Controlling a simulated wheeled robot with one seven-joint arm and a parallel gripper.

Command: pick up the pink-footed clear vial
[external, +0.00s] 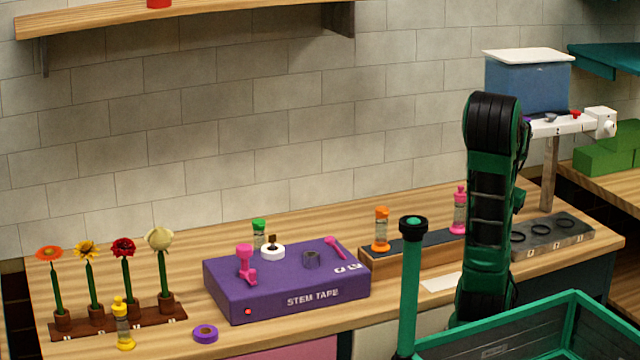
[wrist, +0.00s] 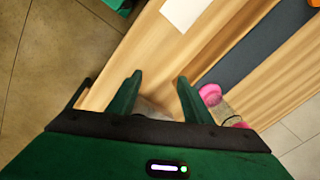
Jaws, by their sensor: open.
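The pink-footed clear vial (external: 459,211) stands at the right end of the dark-topped wooden rack in the external view, just left of my arm. In the wrist view the vial (wrist: 225,107) shows pink ends and a clear body, just right of the right finger and partly hidden by my gripper's body. My gripper (wrist: 159,85) is open, with bare wood between its fingers; the vial is outside them. My gripper cannot be made out in the external view.
An orange-capped vial (external: 381,230) stands at the rack's (external: 412,254) left end. A white card (external: 443,283) lies in front. The purple stem-tape box (external: 285,285) is left; a grey holed block (external: 551,237) is right. The wall is behind.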

